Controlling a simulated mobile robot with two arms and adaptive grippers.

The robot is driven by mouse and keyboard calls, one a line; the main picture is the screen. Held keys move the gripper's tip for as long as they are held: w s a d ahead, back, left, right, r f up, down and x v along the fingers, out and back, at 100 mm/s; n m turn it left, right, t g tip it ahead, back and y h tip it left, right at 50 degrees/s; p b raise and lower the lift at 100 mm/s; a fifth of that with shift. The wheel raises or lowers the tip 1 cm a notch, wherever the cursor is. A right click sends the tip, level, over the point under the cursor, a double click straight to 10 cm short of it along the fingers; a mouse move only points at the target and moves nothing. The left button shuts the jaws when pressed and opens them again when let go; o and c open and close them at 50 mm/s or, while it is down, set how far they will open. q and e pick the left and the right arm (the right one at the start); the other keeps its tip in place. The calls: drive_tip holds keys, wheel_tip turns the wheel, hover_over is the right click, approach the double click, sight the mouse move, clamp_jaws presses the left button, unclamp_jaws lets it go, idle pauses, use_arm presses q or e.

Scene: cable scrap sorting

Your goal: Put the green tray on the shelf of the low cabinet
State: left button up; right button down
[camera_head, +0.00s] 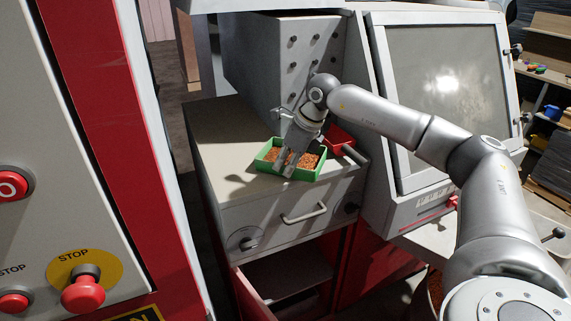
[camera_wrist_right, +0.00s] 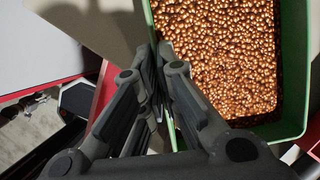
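The green tray (camera_head: 308,173) is full of copper-coloured granules and rests on top of the low cabinet (camera_head: 222,147). It also shows in the right wrist view (camera_wrist_right: 295,130). My right gripper (camera_head: 287,168) reaches down to the tray's near side. In the right wrist view its fingers (camera_wrist_right: 160,62) are close together with the tray's green wall between them. Below the drawer, the cabinet has an open compartment with a shelf (camera_head: 290,272), partly in shadow. My left gripper is in neither view.
The drawer handle (camera_head: 304,213) sticks out at the cabinet's front. A red door (camera_head: 251,298) stands open at the lower compartment. A machine with a screen (camera_head: 445,85) stands right; a red-and-grey panel with stop buttons (camera_head: 83,293) is left.

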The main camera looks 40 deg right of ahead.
drive_tip(key=c, duration=2.1)
unclamp_jaws()
drive_tip(key=shift+f, duration=0.1)
drive_tip(key=o, duration=0.5)
drive_tip(key=shift+c, duration=0.2)
